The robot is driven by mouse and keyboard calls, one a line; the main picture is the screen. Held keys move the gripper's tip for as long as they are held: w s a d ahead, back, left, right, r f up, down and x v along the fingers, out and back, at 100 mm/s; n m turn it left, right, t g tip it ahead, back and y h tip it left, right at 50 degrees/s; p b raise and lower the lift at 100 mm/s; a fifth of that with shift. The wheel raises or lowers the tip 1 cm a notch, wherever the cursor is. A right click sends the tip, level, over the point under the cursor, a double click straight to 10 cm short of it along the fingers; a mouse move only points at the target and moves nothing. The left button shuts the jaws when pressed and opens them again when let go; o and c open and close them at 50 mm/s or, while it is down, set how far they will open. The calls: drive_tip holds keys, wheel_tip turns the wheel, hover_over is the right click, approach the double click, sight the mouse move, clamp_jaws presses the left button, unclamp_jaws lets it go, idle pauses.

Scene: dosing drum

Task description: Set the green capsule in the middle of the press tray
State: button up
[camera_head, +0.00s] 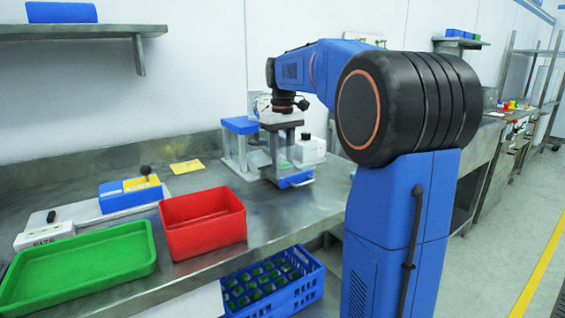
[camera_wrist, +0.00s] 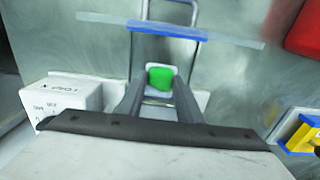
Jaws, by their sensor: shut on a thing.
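My gripper (camera_wrist: 160,92) points down and is shut on the green capsule (camera_wrist: 160,79), which shows between the two fingers in the wrist view. In the head view my gripper (camera_head: 283,160) is low over the bench, and the capsule is too small to make out surely there. A pale square plate, seemingly the press tray (camera_wrist: 152,67), shows around the capsule's edge. I cannot tell whether the capsule touches it. A blue bar (camera_wrist: 190,30) with a wire handle lies beyond it; a blue front (camera_head: 296,180) shows below my gripper in the head view.
A white box (camera_wrist: 70,98) stands close beside my gripper. A blue-topped stand (camera_head: 240,125) is just left of it in the head view. A red bin (camera_head: 205,225), a green tray (camera_head: 80,268) and a blue-yellow device (camera_head: 128,194) are farther left. A blue crate (camera_head: 275,285) sits below.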

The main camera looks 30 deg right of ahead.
drive_tip(key=shift+f, duration=0.6)
drive_tip(key=shift+f, duration=0.1)
drive_tip(key=o, duration=1)
wheel_tip(320, 180, up, 12)
drive_tip(key=shift+r, duration=0.1)
